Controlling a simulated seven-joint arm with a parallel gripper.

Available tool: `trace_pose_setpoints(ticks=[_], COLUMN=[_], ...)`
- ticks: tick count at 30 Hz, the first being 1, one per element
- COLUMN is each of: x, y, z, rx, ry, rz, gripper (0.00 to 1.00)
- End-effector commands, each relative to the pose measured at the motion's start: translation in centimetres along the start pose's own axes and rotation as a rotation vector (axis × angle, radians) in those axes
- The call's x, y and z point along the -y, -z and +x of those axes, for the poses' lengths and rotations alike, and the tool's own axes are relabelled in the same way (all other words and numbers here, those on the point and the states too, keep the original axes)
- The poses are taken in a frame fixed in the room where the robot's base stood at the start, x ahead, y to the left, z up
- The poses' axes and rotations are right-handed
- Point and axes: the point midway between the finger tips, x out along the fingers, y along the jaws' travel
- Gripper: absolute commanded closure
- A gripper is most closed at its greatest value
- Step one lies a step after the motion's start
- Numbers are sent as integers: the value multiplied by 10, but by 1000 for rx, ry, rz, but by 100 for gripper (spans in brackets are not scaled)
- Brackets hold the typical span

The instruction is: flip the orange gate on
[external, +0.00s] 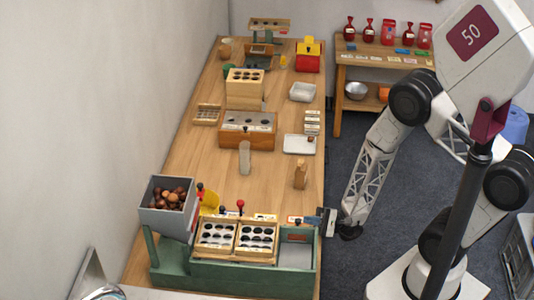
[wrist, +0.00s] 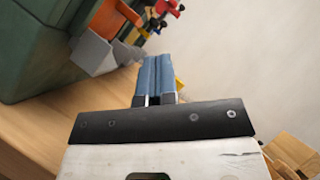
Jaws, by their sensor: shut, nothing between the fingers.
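My gripper (external: 309,220) is at the right end of the green machine (external: 220,277), close to its upper right edge. Its two blue fingers lie together, empty, in the wrist view (wrist: 156,72). An orange part (wrist: 88,62), which looks like the orange gate, sits on the green body in the wrist view, left of my fingertips. A grey piece (wrist: 94,48) covers some of it. My fingertips look apart from it, but the depth is hard to judge. In the external view the gate is too small to tell its position.
A grey hopper (external: 153,213) of chestnuts stands at the machine's left end. Two wooden trays with dark round cups (external: 217,237) sit on the machine. A wooden block (external: 300,175) stands behind my gripper. The wooden table (external: 200,160) has free room in its middle.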

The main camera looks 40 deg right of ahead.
Motion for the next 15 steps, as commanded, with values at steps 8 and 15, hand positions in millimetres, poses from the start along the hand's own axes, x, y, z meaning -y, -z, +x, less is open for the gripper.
trace_pose_setpoints(ticks=[8,15], x=[0,0], y=[-4,-18], z=[24,38], rx=[3,2], ry=[-1,-1], rz=[0,0], gripper=[100,100])
